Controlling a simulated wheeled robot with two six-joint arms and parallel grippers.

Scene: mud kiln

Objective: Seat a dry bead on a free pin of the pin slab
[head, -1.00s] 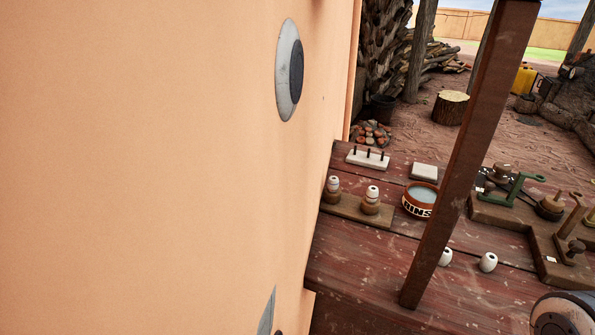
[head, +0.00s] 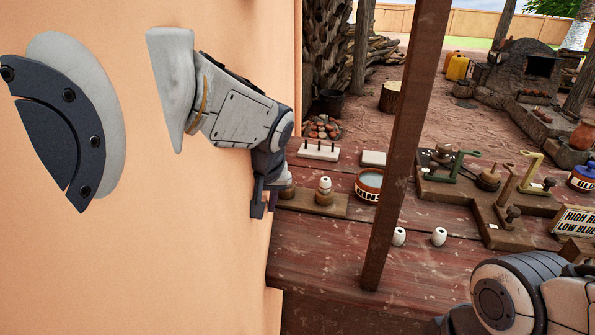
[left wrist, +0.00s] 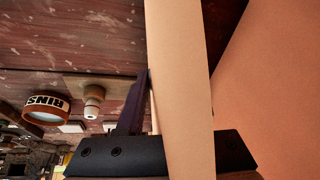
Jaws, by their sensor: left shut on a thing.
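The pale pin slab (head: 319,154) lies at the table's back left. Its several dark upright pins look bare. A board (head: 322,205) in front carries wooden stands; a white bead (head: 325,184) tops the right stand and also shows in the left wrist view (left wrist: 94,91). My left gripper (head: 265,200) is at the left stand (head: 288,191), shut on the bead there, which my gripper and arm hide. In the left wrist view a dark finger shows, and an orange surface covers much of the jaws. My right gripper is not in view.
A rinse bowl (head: 369,184) stands right of the board. A brown post (head: 405,150) crosses the view in front of the table. Two white beads (head: 399,236) (head: 438,236) lie on open tabletop. An orange wall (head: 190,240) fills the left. A jig (head: 475,190) stands right.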

